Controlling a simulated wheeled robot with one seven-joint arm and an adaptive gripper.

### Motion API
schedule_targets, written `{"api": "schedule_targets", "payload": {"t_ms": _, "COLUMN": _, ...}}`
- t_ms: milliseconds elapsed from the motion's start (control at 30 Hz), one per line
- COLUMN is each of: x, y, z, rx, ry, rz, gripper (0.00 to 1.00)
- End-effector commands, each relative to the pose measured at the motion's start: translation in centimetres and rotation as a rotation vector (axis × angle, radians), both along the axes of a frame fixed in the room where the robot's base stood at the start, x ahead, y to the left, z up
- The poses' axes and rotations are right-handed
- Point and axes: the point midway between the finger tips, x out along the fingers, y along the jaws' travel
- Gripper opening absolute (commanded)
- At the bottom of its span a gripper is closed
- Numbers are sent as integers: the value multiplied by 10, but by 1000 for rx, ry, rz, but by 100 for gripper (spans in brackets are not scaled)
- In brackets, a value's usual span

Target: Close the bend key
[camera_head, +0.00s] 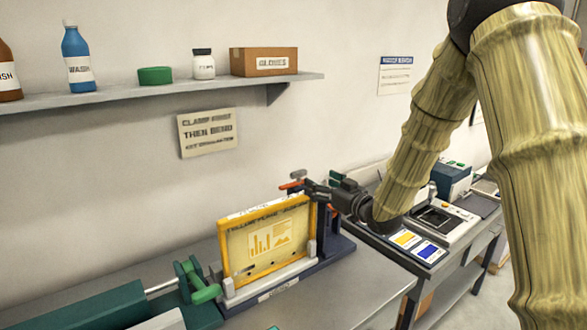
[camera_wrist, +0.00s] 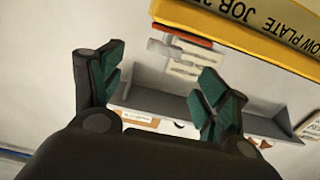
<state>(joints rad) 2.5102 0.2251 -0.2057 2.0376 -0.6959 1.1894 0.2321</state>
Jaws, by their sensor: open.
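A small lever with an orange-red bar (camera_head: 291,185) and a grey knob (camera_head: 298,174) sits at the upper right end of the yellow-framed plate (camera_head: 222,252); it looks like the bend key, though no label shows. In the wrist view the orange-red bar (camera_wrist: 185,35) and a pale grey handle (camera_wrist: 180,52) appear beyond my fingertips, beside the yellow plate edge (camera_wrist: 250,38). My gripper (camera_head: 312,192) is just right of the lever, partly overlapping it. In the wrist view my gripper (camera_wrist: 160,82) has its green-padded fingers spread, with nothing between them.
The plate stands upright in a dark blue bender base (camera_head: 335,250) on a grey bench. A green clamp (camera_head: 205,292) is at its lower left. A wall shelf (camera_head: 120,94) holds bottles and a box. Another bench with colour pads (camera_head: 428,252) stands to the right.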

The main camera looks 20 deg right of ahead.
Motion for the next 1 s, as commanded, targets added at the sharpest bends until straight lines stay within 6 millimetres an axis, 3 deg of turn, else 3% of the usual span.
{"api": "schedule_targets", "payload": {"t_ms": 300, "x": 36, "y": 23, "z": 3, "rx": -1, "ry": 1, "rz": 14, "gripper": 75}}
{"api": "schedule_targets", "payload": {"t_ms": 700, "x": 89, "y": 40, "z": 1, "rx": 0, "ry": 1, "rz": 11, "gripper": 75}}
{"api": "schedule_targets", "payload": {"t_ms": 1000, "x": 103, "y": 44, "z": -1, "rx": 0, "ry": 1, "rz": 9, "gripper": 75}}
